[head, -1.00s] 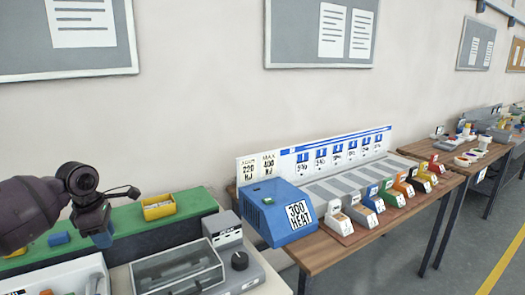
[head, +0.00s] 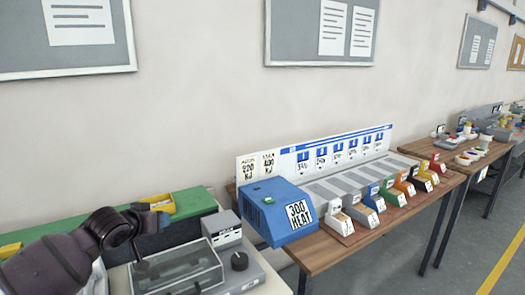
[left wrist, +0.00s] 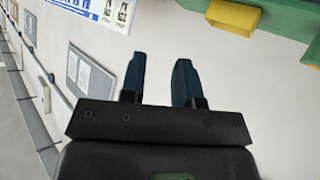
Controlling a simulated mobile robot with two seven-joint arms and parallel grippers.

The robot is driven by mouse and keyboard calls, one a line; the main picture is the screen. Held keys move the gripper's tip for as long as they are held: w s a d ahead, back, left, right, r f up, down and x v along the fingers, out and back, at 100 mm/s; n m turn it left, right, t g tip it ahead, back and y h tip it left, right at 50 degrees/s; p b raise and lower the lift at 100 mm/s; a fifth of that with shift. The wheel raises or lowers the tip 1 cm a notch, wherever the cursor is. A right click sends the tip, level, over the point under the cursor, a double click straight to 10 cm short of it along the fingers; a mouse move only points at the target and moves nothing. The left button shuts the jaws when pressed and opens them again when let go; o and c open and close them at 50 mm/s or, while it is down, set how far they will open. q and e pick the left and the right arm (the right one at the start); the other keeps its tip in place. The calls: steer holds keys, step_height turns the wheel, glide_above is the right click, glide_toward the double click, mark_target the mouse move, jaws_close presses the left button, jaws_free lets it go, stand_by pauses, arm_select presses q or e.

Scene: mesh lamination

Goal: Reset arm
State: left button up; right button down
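My left arm comes in from the lower left in the head view. Its gripper (head: 163,205) points right, in front of the yellow bin on the green shelf as seen from the head. In the left wrist view, the two dark blue fingers of the left gripper (left wrist: 160,64) stand apart with nothing between them. Whether it touches the bin cannot be told from the head view; in the wrist view they look apart. My right gripper is in neither view.
The yellow bin (head: 183,197) sits on the green shelf. A clear-lidded machine (head: 190,268) lies below the left arm. A blue heat box (head: 275,213) and several small coloured dispensers stand on the wooden table (head: 325,252) to the right. The wall behind is bare below the boards.

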arm_select(q)
steer(key=s+f+y, duration=0.1)
steer(key=s+f, duration=1.2)
steer(key=s, duration=0.5)
steer(key=s+f+y, duration=0.2)
steer(key=s+f, duration=1.2)
steer(key=s, duration=0.3)
steer(key=shift+s+y, duration=0.3)
steer(key=shift+s, duration=0.1)
steer(key=shift+s, duration=0.1)
